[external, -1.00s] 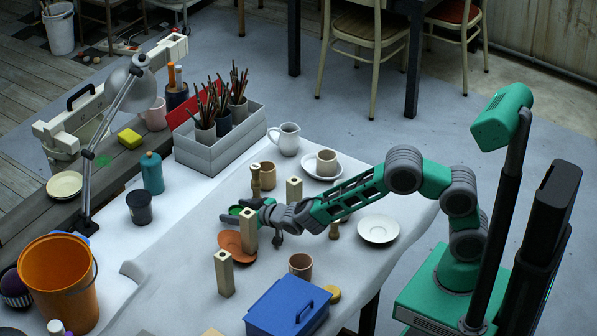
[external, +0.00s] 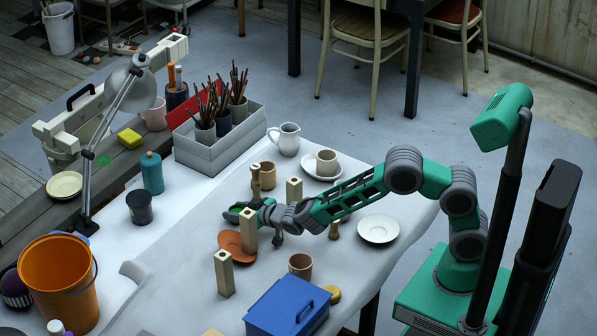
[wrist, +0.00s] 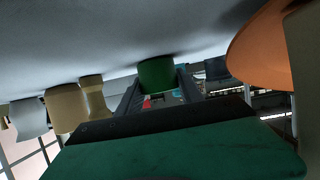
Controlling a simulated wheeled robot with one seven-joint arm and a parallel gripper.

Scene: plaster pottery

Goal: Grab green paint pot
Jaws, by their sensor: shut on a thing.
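The green paint pot (wrist: 157,75) shows in the wrist view between the two fingers of my gripper (wrist: 160,92). My gripper is shut on it, and the pot sits against the table surface, which is at the top of this tilted view. In the external view my gripper (external: 238,212) is low over the table, behind an upright wooden block. The pot is largely hidden by the fingers there.
An orange-brown dish (external: 236,246) and a wooden block (external: 250,229) stand close in front of my gripper. A turned wooden piece (external: 256,181) and a tan cup (external: 268,176) stand just behind. A dark cup (external: 139,207) is left; the cloth between is clear.

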